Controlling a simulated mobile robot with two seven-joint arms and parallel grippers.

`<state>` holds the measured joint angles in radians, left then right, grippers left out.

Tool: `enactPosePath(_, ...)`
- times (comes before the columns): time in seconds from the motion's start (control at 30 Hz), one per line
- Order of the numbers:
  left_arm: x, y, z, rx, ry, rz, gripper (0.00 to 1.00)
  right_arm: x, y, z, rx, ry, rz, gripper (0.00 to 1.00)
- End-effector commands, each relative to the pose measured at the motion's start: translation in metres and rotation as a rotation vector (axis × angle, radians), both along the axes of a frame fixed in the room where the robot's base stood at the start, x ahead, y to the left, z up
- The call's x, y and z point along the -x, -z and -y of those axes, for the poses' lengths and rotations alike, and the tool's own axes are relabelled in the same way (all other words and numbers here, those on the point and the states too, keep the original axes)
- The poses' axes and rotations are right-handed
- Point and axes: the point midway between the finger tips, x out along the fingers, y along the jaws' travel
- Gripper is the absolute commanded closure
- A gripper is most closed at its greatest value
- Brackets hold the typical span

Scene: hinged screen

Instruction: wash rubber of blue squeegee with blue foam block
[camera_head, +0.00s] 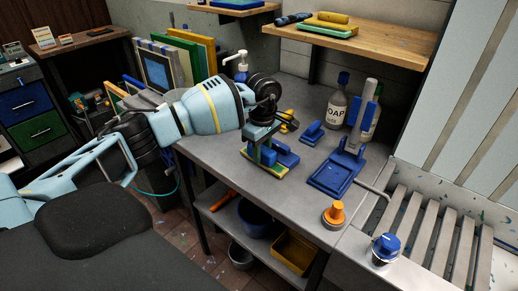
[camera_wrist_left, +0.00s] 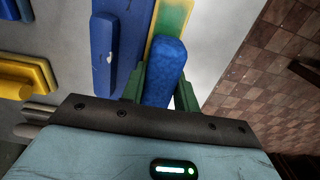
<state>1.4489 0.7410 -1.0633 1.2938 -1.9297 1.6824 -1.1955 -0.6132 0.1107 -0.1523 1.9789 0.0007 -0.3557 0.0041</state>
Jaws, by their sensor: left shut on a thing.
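My left gripper (camera_head: 262,146) is shut on a textured blue foam block (camera_wrist_left: 166,68), with its green fingers on both sides of it in the left wrist view. The block is over or on a yellow-green slab (camera_wrist_left: 172,18), which lies on the grey bench. I cannot tell whether block and slab touch. Right beside them lies a flat blue piece with a raised bar (camera_head: 284,155), probably the blue squeegee; it also shows in the left wrist view (camera_wrist_left: 126,50). Its rubber edge is not clear. My right gripper is not in view.
Another small blue piece (camera_head: 312,132) and a yellow one (camera_head: 289,119) are farther back on the bench (camera_head: 292,196). A soap bottle (camera_head: 337,107) and a blue stand (camera_head: 336,177) are to the right. A slatted rack (camera_head: 432,235) is at the right. A wooden shelf (camera_head: 330,37) hangs above.

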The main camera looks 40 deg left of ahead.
Motion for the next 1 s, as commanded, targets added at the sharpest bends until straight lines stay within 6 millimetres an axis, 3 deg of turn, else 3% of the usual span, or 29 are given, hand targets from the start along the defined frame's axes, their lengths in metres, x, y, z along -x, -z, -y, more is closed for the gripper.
enactPosePath(0.6, 0.004, 0.001, 0.039, 0.001, 0.003, -0.006, 0.88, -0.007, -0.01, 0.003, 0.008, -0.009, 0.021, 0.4)
enactPosePath(1.0, 0.005, 0.0, 0.048, 0.001, 0.004, -0.005, 0.88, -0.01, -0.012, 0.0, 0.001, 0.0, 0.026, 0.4)
